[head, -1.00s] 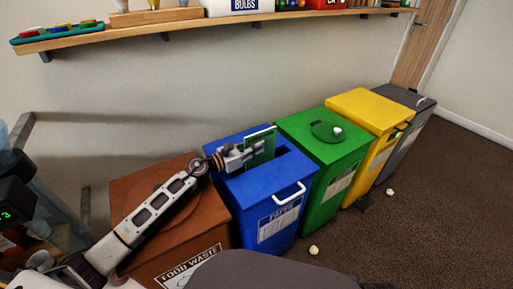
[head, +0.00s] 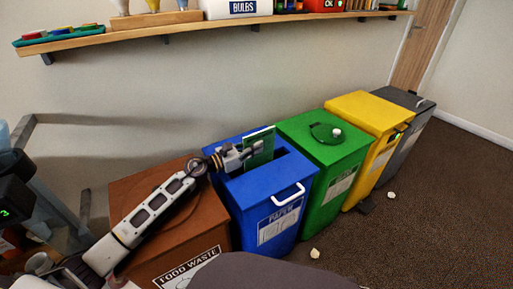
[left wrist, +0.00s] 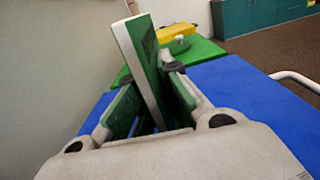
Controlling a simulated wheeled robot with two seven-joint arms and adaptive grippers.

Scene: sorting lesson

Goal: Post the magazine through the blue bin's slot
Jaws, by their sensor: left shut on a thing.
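The magazine (head: 259,147) has a green cover and stands upright over the blue bin (head: 262,195), at the dark slot (head: 288,165) in its lid. My left gripper (head: 246,155) is shut on the magazine just above the lid. In the left wrist view the magazine (left wrist: 140,62) rises between the fingers, with its pale page edge towards the camera. Its lower end is hidden by the fingers, so I cannot tell how far it is in the slot. The blue bin's lid (left wrist: 245,95) also shows there. My right gripper is not in view.
A brown food waste bin (head: 150,195) stands left of the blue bin, under my left arm. The green bin (head: 335,165), yellow bin (head: 370,112) and grey bin (head: 408,100) stand to the right. A wall shelf (head: 130,36) runs above. Crumpled scraps (head: 315,253) lie on the floor.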

